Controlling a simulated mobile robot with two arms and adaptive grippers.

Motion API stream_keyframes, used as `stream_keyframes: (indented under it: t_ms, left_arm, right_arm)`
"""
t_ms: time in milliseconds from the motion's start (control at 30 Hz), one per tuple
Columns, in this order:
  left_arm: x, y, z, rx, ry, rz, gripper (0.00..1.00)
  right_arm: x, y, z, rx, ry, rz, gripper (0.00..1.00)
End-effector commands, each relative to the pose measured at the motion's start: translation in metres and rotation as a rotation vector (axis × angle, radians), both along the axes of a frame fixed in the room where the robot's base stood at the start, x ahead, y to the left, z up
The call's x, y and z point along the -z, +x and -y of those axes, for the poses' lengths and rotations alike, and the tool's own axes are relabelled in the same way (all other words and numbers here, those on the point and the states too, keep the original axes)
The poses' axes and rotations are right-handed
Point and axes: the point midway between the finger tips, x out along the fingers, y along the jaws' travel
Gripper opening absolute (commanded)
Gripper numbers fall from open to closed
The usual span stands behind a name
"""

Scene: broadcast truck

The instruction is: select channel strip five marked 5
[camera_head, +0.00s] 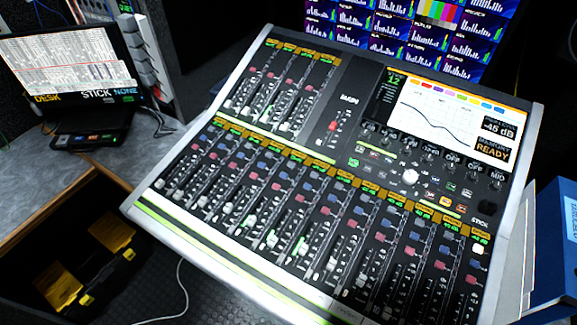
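A large mixing console (515,195) with a silver frame fills the middle of the head view. Its lower bank (290,215) holds a long row of channel strips with faders and blue and red buttons, under yellow scribble labels. The number marks on the strips are too small to read, so I cannot tell which is marked 5. A shorter bank (285,85) sits at the upper left, with a red-capped fader (333,127) beside it. The console screen (445,115) shows a curve, a green 12 and READY. Neither gripper is in view.
A monitor wall (410,30) is behind the console. A blue binder (555,250) stands close to the console's right side. A black and yellow case (85,275) and a white cable (182,290) lie at lower left.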

Motion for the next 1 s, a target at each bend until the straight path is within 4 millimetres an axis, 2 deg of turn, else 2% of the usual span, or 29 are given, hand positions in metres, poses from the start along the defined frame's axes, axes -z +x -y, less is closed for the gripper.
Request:
stream_keyframes:
  t_ms: [400, 1000]
  left_arm:
    - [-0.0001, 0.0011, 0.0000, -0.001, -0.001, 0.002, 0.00]
    - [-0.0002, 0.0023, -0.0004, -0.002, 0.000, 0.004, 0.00]
  right_arm:
    - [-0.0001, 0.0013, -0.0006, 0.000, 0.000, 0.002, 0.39]
    - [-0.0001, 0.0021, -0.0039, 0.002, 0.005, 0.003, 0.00]
